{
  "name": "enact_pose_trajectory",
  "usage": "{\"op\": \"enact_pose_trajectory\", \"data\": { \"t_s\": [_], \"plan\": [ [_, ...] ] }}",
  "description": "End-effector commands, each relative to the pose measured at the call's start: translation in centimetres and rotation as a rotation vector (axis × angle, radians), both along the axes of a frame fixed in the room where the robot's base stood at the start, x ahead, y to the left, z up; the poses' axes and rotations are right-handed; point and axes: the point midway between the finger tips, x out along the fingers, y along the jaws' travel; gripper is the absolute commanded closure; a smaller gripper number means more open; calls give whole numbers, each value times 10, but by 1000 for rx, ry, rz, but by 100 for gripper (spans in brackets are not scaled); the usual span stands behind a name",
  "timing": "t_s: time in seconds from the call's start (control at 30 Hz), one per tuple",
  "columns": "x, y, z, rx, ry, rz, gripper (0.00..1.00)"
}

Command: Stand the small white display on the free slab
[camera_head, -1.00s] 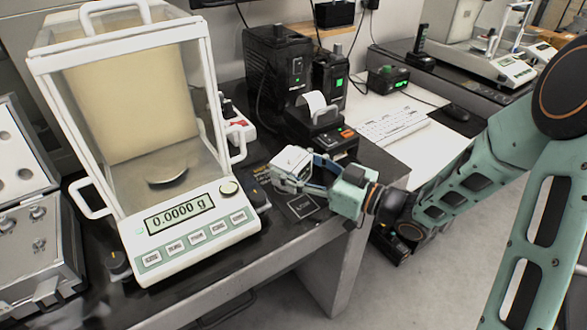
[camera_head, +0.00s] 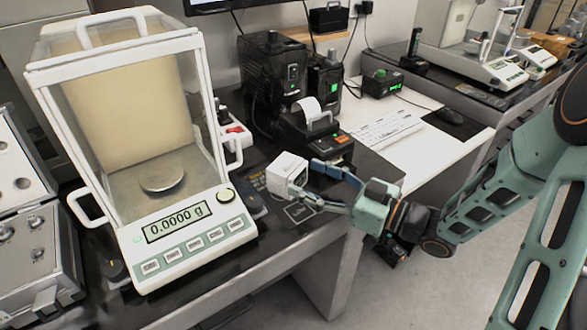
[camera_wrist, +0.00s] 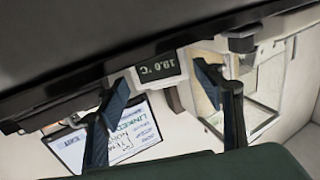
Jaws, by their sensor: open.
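The small white display (camera_head: 287,174) stands upright on the dark table surface, right of the large balance and behind a small outlined label (camera_head: 300,211). In the wrist view the picture is upside down, and the display's dark screen (camera_wrist: 158,67) reads 19.0 °C. My gripper (camera_head: 304,180) is open, with its blue fingers pointing at the display from the right. In the wrist view the display lies between and beyond the spread fingertips (camera_wrist: 160,78), with gaps on both sides. I cannot tell for sure which dark surface is the free slab.
The large glass-walled balance (camera_head: 182,229) reads 0.0000 g. An open metal case (camera_head: 40,262) is at the left. A small printer (camera_head: 318,133) and black devices (camera_head: 275,72) stand behind the display. A white desk part with a keyboard (camera_head: 386,130) is beyond. Open floor lies at the lower right.

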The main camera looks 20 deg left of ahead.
Motion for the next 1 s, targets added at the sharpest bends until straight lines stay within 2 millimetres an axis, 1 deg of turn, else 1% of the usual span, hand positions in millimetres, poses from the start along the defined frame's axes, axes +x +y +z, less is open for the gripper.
{"op": "enact_pose_trajectory", "data": {
  "t_s": [0.03, 0.1, 0.2, 0.33, 0.5, 0.9, 0.97, 1.0],
  "plan": [
    [-3, -13, 1, -1, 3, -5, 39],
    [-7, -26, 2, -1, 1, -5, 39],
    [-13, -42, 1, -1, 1, -4, 39],
    [-17, -56, 0, -1, 0, -2, 39],
    [-20, -61, 0, 0, 1, 1, 39],
    [-20, -61, 0, -1, 0, 0, 39],
    [-17, -62, 0, -12, -7, -8, 39],
    [-11, -64, -1, -33, -21, -22, 39]
  ]
}}
